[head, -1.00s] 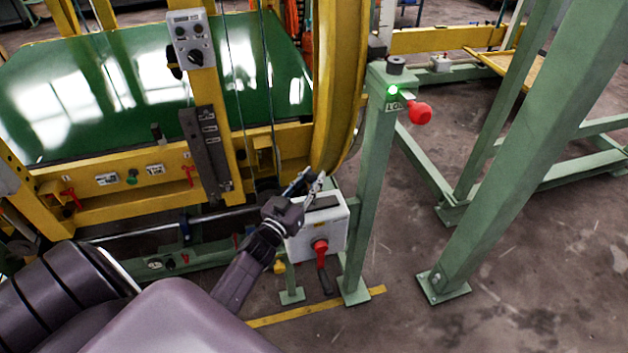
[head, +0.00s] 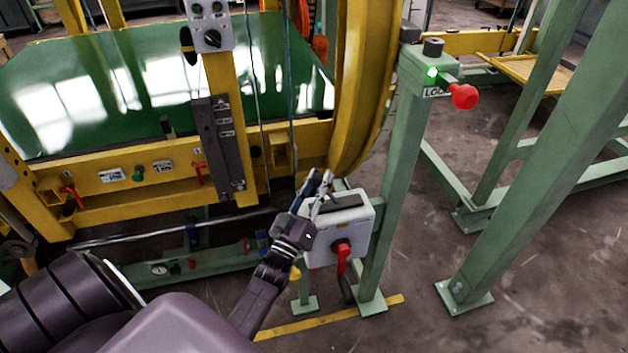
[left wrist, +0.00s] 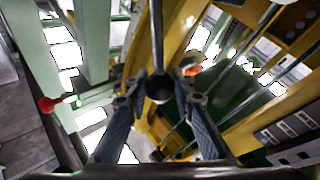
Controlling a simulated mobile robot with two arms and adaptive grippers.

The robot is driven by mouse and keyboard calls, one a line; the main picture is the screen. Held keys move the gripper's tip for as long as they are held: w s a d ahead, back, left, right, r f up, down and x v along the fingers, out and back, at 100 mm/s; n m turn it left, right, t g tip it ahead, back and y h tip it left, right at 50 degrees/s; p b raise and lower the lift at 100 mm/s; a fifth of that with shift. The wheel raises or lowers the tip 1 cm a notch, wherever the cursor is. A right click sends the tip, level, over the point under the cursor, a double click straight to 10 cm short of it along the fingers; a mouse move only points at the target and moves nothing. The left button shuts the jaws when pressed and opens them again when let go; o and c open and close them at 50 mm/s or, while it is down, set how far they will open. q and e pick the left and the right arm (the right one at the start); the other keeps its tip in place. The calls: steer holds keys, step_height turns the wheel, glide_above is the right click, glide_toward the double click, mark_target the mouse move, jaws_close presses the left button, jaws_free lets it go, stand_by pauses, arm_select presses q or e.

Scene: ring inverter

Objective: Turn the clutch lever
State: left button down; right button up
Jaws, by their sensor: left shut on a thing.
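My left gripper (head: 324,184) is at the upper left of a white control box (head: 360,232) in the head view. In the left wrist view, a thin rod with a dark ball end (left wrist: 160,88) stands between its two fingers, and the gripper is shut on this ball-ended lever. It looks like the clutch lever, though no label on it can be read. The lever is too small to make out in the head view. The white box carries a red rotary handle (head: 342,254) on its front, pointing down. My right gripper is not in view.
A green post (head: 392,190) with a lit green lamp and a red knob (head: 464,96) stands just right of the box. A large curved yellow ring (head: 362,95) rises behind the gripper. A yellow frame with a green panel (head: 90,95) fills the left.

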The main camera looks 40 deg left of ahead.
arm_select(q)
steer(key=shift+f, duration=0.15)
steer(key=c, duration=1.6)
jaws_free()
steer(key=shift+s+a, duration=0.1)
steer(key=v, duration=1.2)
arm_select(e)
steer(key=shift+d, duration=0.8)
